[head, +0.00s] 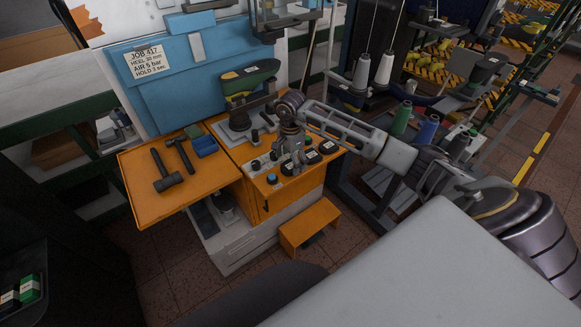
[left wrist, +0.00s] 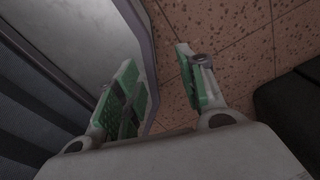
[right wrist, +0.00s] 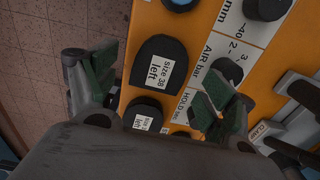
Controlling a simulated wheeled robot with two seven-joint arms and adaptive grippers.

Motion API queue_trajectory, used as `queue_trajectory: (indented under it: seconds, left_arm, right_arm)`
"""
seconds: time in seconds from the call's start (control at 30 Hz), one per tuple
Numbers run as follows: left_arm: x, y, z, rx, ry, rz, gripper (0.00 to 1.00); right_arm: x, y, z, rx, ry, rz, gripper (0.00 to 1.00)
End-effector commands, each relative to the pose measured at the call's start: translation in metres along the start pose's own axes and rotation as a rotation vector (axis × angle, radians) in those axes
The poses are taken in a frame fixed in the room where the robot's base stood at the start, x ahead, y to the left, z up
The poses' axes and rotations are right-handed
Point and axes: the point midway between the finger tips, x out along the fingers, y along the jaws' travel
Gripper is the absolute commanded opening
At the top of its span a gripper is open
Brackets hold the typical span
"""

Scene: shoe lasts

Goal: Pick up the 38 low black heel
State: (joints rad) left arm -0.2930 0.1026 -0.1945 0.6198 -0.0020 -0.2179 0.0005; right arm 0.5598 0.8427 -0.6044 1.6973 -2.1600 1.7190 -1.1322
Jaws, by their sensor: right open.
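The black heel labelled "size 38 left" (right wrist: 158,52) lies flat on the orange machine top, between the fingers' lines in the right wrist view. In the head view it appears as the black piece nearest the blue button (head: 288,169). My right gripper (right wrist: 160,88) is open and empty above it, one finger each side; contact cannot be told. In the head view the right gripper (head: 296,158) points down over the row of heels. My left gripper (left wrist: 158,85) is open and empty over the floor, outside the head view.
Another labelled black heel (right wrist: 145,112) lies close beside the first. A third black heel (head: 328,146) lies farther right. Knobs and a white label strip (right wrist: 238,40) line the panel. Hammers (head: 165,172) lie on the left orange shelf.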

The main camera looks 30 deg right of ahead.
Motion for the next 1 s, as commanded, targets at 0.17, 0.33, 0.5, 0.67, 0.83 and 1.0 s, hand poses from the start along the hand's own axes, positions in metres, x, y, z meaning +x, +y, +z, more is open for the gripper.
queue_trajectory:
  seconds: [0.17,0.33,0.5,0.67,0.83,1.0]
  left_arm:
    - [-0.003,0.006,0.001,-0.001,-0.002,0.006,0.40]
    - [-0.003,0.009,0.001,-0.001,-0.001,0.010,0.40]
    - [-0.003,0.011,0.000,-0.002,-0.001,0.011,0.40]
    - [-0.003,0.011,0.000,-0.002,-0.001,0.011,0.40]
    - [-0.003,0.010,0.000,-0.002,-0.001,0.011,0.40]
    - [-0.003,0.009,0.000,-0.002,-0.001,0.010,0.40]
  right_arm:
    - [0.016,0.000,0.001,0.000,-0.001,0.001,0.83]
    - [0.021,0.000,0.000,0.000,0.001,0.000,0.83]
    - [0.021,0.000,0.000,0.000,0.001,0.000,0.83]
    - [0.020,0.000,0.000,-0.001,0.000,0.000,0.83]
    - [0.020,0.000,0.000,-0.001,0.000,0.000,0.69]
    - [0.020,0.000,0.000,-0.001,0.000,0.000,0.47]
